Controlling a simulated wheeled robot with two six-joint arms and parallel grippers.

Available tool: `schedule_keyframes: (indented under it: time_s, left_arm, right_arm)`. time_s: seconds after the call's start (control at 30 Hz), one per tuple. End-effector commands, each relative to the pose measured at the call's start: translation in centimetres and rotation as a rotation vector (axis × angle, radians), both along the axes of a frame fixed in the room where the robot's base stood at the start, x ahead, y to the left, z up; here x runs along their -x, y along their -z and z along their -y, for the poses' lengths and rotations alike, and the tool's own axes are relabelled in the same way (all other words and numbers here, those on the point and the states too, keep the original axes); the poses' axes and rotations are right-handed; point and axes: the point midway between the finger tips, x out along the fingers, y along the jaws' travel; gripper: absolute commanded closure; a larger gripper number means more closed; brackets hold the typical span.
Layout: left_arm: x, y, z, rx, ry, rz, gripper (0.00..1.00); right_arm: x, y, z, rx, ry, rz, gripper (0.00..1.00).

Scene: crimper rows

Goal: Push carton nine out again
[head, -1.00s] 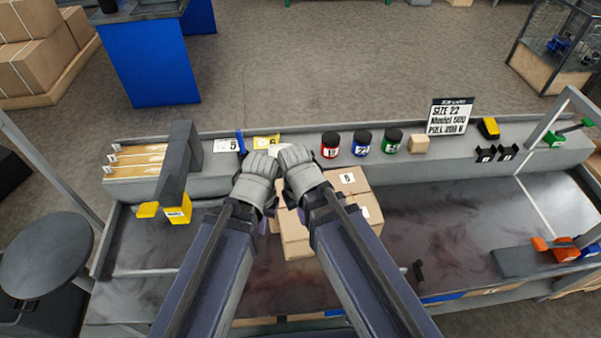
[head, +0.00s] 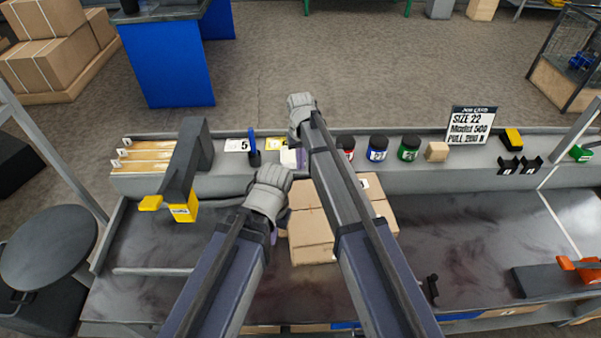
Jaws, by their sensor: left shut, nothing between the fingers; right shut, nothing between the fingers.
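A block of tan cartons (head: 312,240) stands on the dark bench top in the middle of the head view. My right gripper (head: 300,103) is shut and empty, reaching beyond the cartons and over the rear shelf edge.
The rear shelf (head: 440,175) carries a red-labelled jar (head: 346,146), a blue jar (head: 377,147), a green jar (head: 409,147), a small wooden block (head: 437,151) and a job card (head: 468,125). A yellow-handled press (head: 180,190) stands left. Bench top right of the cartons is mostly clear.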

Motion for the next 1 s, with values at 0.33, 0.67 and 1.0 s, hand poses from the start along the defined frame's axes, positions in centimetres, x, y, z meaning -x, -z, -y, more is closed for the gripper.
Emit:
schedule_keyframes:
  time_s: [0.33, 0.67, 1.0]
  left_arm:
    - [0.0, 3.7, 0.0, 0.000, 0.000, 0.000, 1.00]
    - [0.0, 8.2, 0.0, 0.000, 0.001, 0.000, 1.00]
    - [0.0, 9.8, 0.0, 0.000, 0.001, 0.000, 1.00]
  right_arm:
    - [0.0, 3.7, 0.0, 0.000, -0.001, 0.000, 1.00]
    - [0.0, 8.2, 0.0, 0.000, -0.001, 0.000, 1.00]
    - [0.0, 9.8, 0.0, 0.001, -0.001, -0.001, 1.00]
